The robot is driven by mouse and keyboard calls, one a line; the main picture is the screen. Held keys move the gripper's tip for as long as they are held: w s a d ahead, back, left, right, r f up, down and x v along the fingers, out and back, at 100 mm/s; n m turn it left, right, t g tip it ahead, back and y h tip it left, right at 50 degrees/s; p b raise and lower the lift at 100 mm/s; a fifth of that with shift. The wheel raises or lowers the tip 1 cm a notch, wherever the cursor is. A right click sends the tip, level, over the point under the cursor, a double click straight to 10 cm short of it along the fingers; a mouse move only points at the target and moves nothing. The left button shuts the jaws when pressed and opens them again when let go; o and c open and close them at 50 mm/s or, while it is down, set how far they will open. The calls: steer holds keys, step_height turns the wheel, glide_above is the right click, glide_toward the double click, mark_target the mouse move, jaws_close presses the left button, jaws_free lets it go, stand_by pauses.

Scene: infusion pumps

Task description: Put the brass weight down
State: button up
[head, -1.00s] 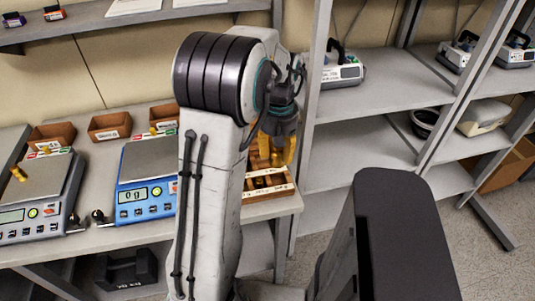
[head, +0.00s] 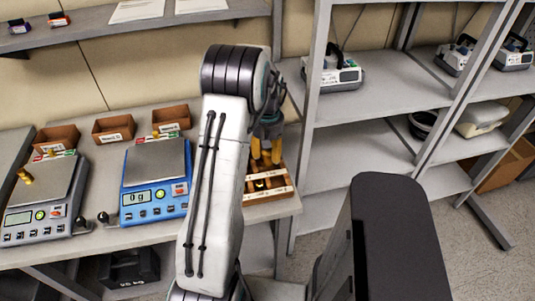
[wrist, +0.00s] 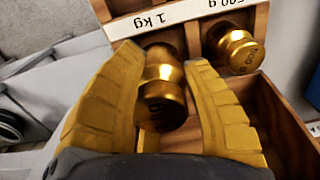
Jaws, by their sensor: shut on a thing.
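A brass weight (wrist: 162,88) with a partly readable "kg" mark is between the yellow fingers of my gripper (wrist: 172,100), which is shut on it. The weight is at the wooden rack (wrist: 292,105), beside the white "1 kg" label (wrist: 148,25). Whether its base touches the rack floor I cannot tell. Another brass weight (wrist: 238,50), marked 500 g, sits in the neighbouring compartment. In the head view my gripper (head: 265,150) points down over the back of the rack (head: 281,193), and the held weight cannot be made out.
A blue scale (head: 155,160) reading 0 g stands left of my arm. A grey scale (head: 45,190) farther left carries a small brass weight (head: 25,176). Small brown boxes (head: 114,128) line the back. A shelf post (head: 305,140) rises close right of the rack.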

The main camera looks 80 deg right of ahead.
steer(key=shift+f, duration=1.15)
steer(key=shift+f, duration=0.15)
steer(key=o, duration=1.2)
step_height(320, 180, up, 10)
steer(key=shift+f+b, duration=0.1)
steer(key=shift+b, duration=0.3)
steer(key=shift+a+r+b, duration=0.1)
steer(key=shift+r+b, duration=0.6)
steer(key=shift+r, duration=0.5)
